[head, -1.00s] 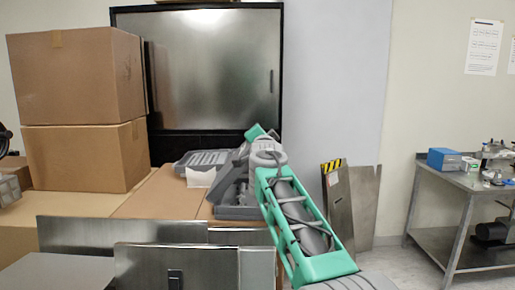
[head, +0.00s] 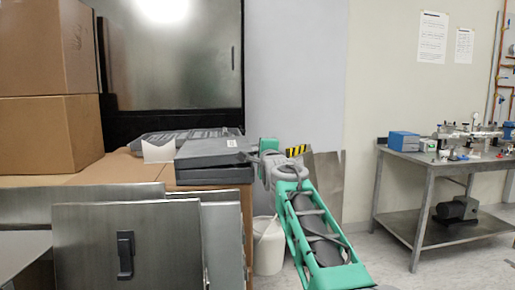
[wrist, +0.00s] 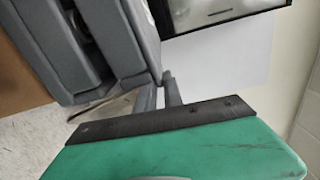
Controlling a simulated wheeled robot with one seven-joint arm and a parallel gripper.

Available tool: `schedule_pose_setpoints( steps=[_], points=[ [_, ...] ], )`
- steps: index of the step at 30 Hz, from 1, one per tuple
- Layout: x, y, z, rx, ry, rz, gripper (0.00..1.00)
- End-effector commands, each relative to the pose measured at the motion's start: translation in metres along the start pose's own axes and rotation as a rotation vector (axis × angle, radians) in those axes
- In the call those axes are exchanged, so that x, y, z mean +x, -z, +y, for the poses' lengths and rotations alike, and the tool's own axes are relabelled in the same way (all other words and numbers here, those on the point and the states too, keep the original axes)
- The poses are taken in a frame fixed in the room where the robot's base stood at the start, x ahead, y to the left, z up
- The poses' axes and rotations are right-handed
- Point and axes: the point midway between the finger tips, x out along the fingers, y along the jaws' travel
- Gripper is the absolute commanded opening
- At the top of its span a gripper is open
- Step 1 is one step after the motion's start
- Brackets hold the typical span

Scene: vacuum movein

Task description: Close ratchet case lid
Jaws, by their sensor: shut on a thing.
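The grey ratchet case (head: 214,174) lies on the cardboard-topped surface in the head view.
A grey tray (head: 180,138) and a white card (head: 158,151) are behind the case. Metal panels (head: 125,245) stand in front. Cardboard boxes (head: 45,130) are stacked left. A white bucket (head: 268,247) stands below my arm. A metal table (head: 430,165) is at right, with open floor between.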

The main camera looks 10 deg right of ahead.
Motion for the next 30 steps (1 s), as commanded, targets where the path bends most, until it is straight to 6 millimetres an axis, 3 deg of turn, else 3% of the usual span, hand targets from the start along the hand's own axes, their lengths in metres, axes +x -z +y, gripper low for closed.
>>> schedule_pose_setpoints(
  steps=[6, 20, 21, 28, 30],
  points=[
    [0.0, 0.004, 0.017, -0.002, 0.0, 0.002, 0.0],
    [0.001, 0.003, 0.023, -0.003, -0.007, 0.0, 0.0],
    [0.001, 0.003, 0.024, -0.003, -0.008, 0.0, 0.12],
    [0.001, 0.003, 0.023, -0.003, -0.007, 0.0, 0.31],
    [0.001, 0.003, 0.022, -0.003, -0.006, 0.0, 0.32]
  ],
)
